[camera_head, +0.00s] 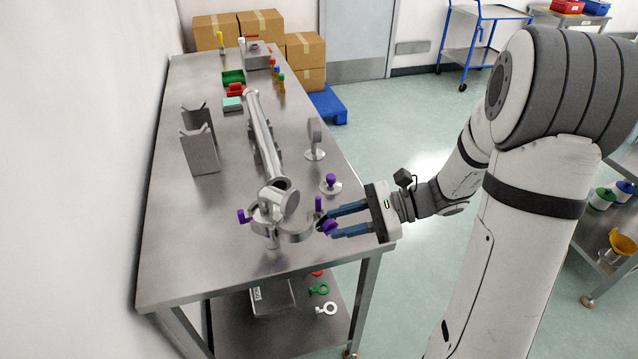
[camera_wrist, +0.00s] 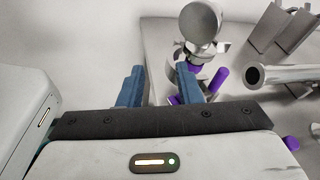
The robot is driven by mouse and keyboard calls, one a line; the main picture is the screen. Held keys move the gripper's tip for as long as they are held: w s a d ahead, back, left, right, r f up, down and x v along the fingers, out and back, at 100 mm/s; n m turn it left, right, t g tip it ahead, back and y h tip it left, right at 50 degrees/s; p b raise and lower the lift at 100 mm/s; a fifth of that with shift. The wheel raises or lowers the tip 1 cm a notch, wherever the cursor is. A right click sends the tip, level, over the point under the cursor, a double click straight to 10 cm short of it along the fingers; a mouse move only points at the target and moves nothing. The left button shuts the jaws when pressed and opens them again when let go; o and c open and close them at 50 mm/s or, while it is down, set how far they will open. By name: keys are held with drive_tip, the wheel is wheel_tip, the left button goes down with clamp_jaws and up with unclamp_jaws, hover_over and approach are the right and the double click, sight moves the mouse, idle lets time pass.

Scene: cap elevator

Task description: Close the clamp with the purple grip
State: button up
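The clamp (camera_head: 290,230) is a metal ring fitting at the near end of the table, below the end of a long pipe. Purple parts show on it: a grip at its left (camera_head: 243,216), an upright one at its right (camera_head: 319,203), and one by my fingertips (camera_head: 328,227). My gripper (camera_head: 329,224), with blue fingers, is open beside the clamp's right side. In the wrist view the fingers (camera_wrist: 160,85) stand apart, with purple parts (camera_wrist: 217,80) near the right finger. Whether a finger touches purple is unclear. I cannot tell the clamp's exact state.
The pipe (camera_head: 262,135) runs along the metal table (camera_head: 165,245). A purple-knobbed piece (camera_head: 331,182) and an upright disc on a stand (camera_head: 315,138) are near the right edge. A V-notched bracket (camera_head: 200,150) stands left.

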sight(318, 197)
drive_tip(key=w+d+f+m+t+y, duration=0.2)
drive_tip(key=w+d+m+t+y, duration=0.15)
drive_tip(key=w+m, duration=0.2)
drive_tip(key=shift+t+h, duration=0.25)
drive_tip(key=shift+t, duration=0.4)
drive_tip(key=x, duration=0.3)
drive_tip(key=p+x, duration=0.1)
drive_tip(key=x, duration=0.1)
drive_tip(key=p+x, duration=0.1)
drive_tip(key=x, duration=0.2)
drive_tip(key=shift+w+a, duration=0.3)
drive_tip(key=shift+w, duration=0.15)
drive_tip(key=shift+c, duration=0.5)
clamp_jaws()
